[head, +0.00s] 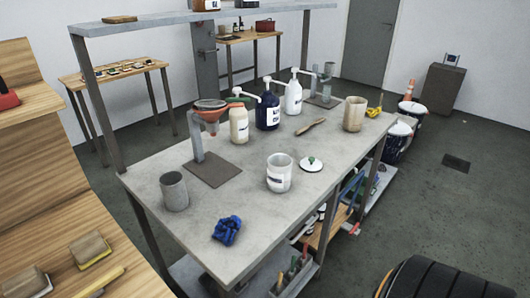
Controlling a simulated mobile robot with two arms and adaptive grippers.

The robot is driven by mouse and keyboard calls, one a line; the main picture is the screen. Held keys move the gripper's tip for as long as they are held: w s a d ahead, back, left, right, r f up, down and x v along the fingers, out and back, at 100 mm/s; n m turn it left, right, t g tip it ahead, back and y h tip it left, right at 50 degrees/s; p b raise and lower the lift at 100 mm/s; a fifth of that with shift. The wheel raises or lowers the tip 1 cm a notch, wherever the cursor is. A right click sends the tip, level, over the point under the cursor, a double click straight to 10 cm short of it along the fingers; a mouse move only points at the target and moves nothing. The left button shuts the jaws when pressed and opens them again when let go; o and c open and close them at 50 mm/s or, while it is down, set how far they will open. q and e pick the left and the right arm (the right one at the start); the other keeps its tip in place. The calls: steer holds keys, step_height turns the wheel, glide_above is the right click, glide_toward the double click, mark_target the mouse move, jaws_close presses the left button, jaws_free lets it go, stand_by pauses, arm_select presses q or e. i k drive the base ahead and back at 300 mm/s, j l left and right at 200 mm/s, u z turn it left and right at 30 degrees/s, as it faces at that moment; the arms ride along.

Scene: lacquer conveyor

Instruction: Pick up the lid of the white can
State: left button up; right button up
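The white can (279,176) stands upright near the middle of the grey workbench (255,212), with a dark label on its front. Its top looks open. Neither of my grippers shows in the head view.
A grey cup (175,193) and a crumpled blue cloth (227,231) are on the bench's near part. A funnel stand (197,150), a dark blue pump bottle (267,113) and a wooden tool (311,126) are behind the can. A black tyre (445,280) is at lower right.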

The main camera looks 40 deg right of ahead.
mark_target(309, 164)
steer(key=l+u, duration=0.2)
steer(key=l, duration=0.2)
steer(key=l+u, duration=0.2)
steer(key=l, duration=0.25)
steer(key=k+l+u, duration=0.2)
steer(key=l, duration=0.15)
steer(key=l+u, duration=0.2)
steer(key=l, duration=0.25)
steer(key=k+l+u, duration=0.2)
steer(key=l, duration=0.15)
steer(key=k+l+u, duration=0.2)
steer(key=l, duration=0.15)
steer(key=i, duration=0.1)
